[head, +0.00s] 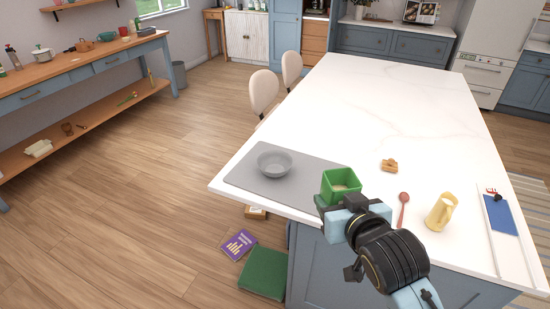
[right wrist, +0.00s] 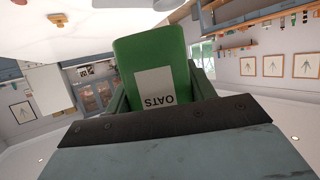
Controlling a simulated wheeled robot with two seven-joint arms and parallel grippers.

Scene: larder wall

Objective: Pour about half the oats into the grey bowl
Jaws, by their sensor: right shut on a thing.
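The grey bowl (head: 274,161) stands on a grey mat (head: 240,180) at the near left corner of the white island top. My right gripper (head: 342,199) is shut on the green oats box (head: 328,188). My left gripper is not in view.
A brown biscuit-like item (head: 389,165), a red spoon (head: 403,199), a yellow jug (head: 441,212) and a blue-and-white board (head: 500,216) lie to the right. The far island top is clear. A purple book (head: 238,244) and green box (head: 263,272) are on the floor.

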